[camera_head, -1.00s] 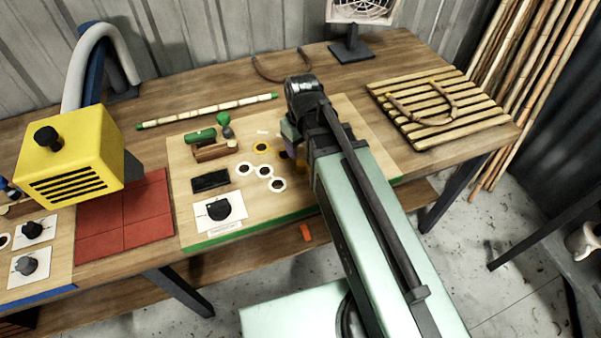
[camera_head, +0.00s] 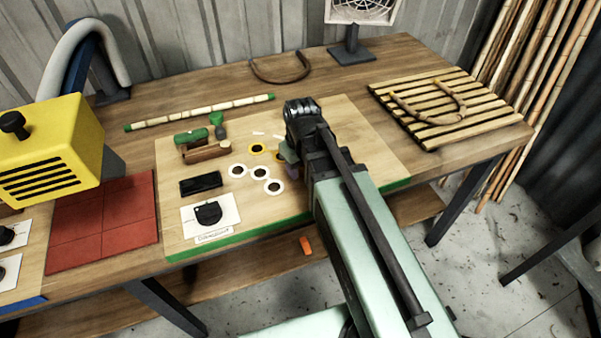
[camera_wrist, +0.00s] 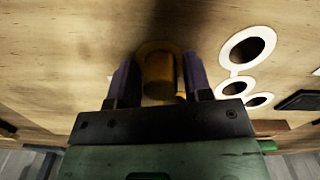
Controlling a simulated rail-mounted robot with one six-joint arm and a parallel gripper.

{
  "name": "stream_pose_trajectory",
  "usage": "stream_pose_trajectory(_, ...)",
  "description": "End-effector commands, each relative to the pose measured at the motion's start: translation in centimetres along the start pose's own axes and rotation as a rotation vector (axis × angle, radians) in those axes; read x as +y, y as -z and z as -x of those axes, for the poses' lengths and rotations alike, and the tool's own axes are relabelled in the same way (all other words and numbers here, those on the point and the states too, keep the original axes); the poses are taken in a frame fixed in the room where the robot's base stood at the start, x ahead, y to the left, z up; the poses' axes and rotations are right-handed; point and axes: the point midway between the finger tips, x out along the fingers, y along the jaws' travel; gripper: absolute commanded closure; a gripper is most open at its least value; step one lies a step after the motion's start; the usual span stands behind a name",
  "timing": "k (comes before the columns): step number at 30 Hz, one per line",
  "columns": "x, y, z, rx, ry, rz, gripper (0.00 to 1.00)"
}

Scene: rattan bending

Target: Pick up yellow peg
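The yellow peg (camera_wrist: 159,76) shows in the wrist view as a short mustard cylinder between the two purple fingers of my gripper (camera_wrist: 159,78). A gap shows on each side of it, so the fingers stand apart around the peg without visibly gripping it. A second small yellow part (camera_wrist: 181,98) shows just beside its lower end. In the head view my gripper (camera_head: 289,153) is low over the right-middle of the wooden board (camera_head: 350,130), and my arm hides the peg there.
White-ringed holes (camera_wrist: 247,47) lie right of the peg in the wrist view. Green and brown pieces (camera_head: 207,152), a black block (camera_head: 200,185) and a black half-round piece (camera_head: 208,213) are on the board's left. A slatted rack (camera_head: 440,110) stands right; a red mat (camera_head: 103,222) lies left.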

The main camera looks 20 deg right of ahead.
Motion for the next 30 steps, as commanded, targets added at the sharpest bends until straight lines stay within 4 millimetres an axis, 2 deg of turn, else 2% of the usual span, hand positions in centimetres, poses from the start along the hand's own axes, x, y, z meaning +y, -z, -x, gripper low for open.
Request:
stream_pose_trajectory(1, 0.0, 0.0, 0.0, 0.0, 0.0, 0.0, 0.62)
stream_pose_trajectory(7, 0.0, 0.0, 0.0, 0.0, 0.0, 0.0, 0.92)
stream_pose_trajectory(14, 0.0, 0.0, 0.1, 0.0, 0.0, 0.0, 0.92)
stream_pose_trajectory(20, 0.0, 0.0, 1.4, 0.0, 0.0, 0.0, 0.92)
stream_pose_trajectory(26, 0.0, 0.0, 5.3, 0.0, 0.0, 0.0, 0.92)
stream_pose_trajectory(30, 0.0, 0.0, 9.9, 0.0, 0.0, 0.0, 0.92)
